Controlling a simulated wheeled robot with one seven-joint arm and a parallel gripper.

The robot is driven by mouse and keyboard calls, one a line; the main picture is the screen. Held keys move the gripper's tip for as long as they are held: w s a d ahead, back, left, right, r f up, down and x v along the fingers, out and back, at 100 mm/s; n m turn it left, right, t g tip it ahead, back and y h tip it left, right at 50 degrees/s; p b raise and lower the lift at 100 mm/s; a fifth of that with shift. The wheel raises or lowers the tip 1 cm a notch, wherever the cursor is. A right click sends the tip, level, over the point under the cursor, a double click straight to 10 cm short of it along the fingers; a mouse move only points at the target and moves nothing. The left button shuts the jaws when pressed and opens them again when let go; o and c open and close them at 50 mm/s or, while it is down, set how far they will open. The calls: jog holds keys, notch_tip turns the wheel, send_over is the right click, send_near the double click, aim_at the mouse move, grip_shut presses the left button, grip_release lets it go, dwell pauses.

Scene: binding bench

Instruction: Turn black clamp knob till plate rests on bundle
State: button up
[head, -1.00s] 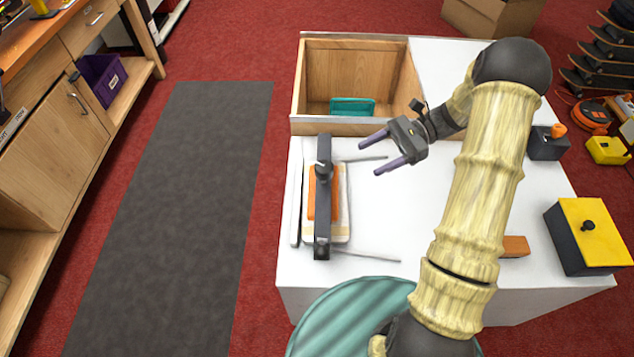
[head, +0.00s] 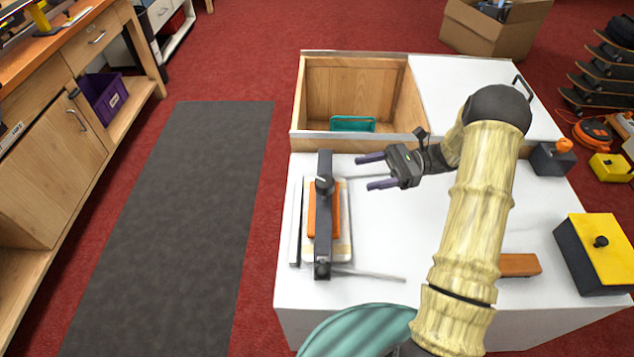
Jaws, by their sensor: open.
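The black clamp knob (head: 324,185) sits on top of a dark clamp bar (head: 323,235) that spans front to back at the left of the white bench top. Under the bar lies an orange plate (head: 332,212) over a pale bundle (head: 342,246). From this height I cannot tell whether the plate touches the bundle. My gripper (head: 370,173) is open and empty, to the right of the knob and apart from it. Its two purple fingers point left toward the knob. No part of the knob is hidden by the gripper.
A wooden bin (head: 356,90) with a teal tray (head: 352,124) stands behind the clamp. Thin rods (head: 370,275) lie near the clamp. At the right are an orange block (head: 519,265), a yellow-topped box (head: 603,240) and a dark box with an orange knob (head: 552,158). The middle bench is clear.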

aim_at(317, 182)
jog(key=b+x, duration=0.1)
jog(key=x, duration=1.2)
jog(key=shift+a, duration=0.25)
jog(key=c, duration=1)
